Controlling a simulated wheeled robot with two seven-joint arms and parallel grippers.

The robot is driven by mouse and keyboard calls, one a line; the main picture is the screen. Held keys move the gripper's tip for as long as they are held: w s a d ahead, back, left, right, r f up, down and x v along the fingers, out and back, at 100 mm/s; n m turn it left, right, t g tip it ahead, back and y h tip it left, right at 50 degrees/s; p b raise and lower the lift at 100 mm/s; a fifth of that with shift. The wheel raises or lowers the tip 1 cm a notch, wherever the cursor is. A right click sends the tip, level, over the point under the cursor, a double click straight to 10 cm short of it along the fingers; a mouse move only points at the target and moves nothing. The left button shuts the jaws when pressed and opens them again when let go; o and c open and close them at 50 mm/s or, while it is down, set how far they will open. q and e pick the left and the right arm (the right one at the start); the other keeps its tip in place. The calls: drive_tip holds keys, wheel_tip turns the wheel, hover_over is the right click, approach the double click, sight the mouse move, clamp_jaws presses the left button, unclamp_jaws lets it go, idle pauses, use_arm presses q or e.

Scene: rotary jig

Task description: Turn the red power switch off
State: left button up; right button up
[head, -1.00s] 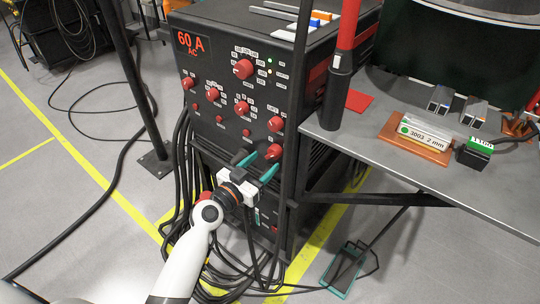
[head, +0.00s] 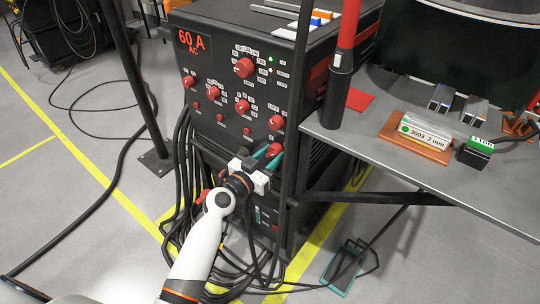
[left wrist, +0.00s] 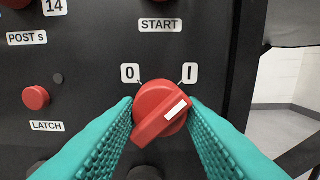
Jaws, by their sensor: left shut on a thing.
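The red power switch (head: 275,149) is a round red rotary knob low on the right of the black welding machine's front panel (head: 215,130). In the left wrist view the red knob (left wrist: 160,112) carries a white mark that points up and right, toward the "I" label (left wrist: 189,73). The "0" label (left wrist: 130,73) sits at its upper left. My left gripper (head: 267,154) is at the switch, its teal fingers on both sides of the knob and shut on it. My right gripper is in neither view.
Several other red knobs, such as the large one (head: 243,67), sit higher on the panel. A grey table (head: 390,165) stands close on the right with a post (head: 335,95) at its edge. Cables (head: 185,190) hang left of the machine.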

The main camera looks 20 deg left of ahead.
use_arm(q)
drive_tip(key=shift+n, duration=0.4)
drive_tip(key=n, duration=0.3)
drive_tip(key=shift+n, duration=0.3)
drive_tip(key=n, duration=0.3)
drive_tip(key=shift+r+n+p, duration=0.1)
drive_tip(key=shift+n+p, duration=0.2)
drive_tip(key=shift+n, duration=0.1)
drive_tip(key=n, duration=0.2)
drive_tip(key=shift+n, duration=0.3)
drive_tip(key=n+p, duration=0.1)
drive_tip(key=n, duration=0.3)
drive_tip(key=shift+n+p, duration=0.3)
drive_tip(key=shift+n, duration=1.2)
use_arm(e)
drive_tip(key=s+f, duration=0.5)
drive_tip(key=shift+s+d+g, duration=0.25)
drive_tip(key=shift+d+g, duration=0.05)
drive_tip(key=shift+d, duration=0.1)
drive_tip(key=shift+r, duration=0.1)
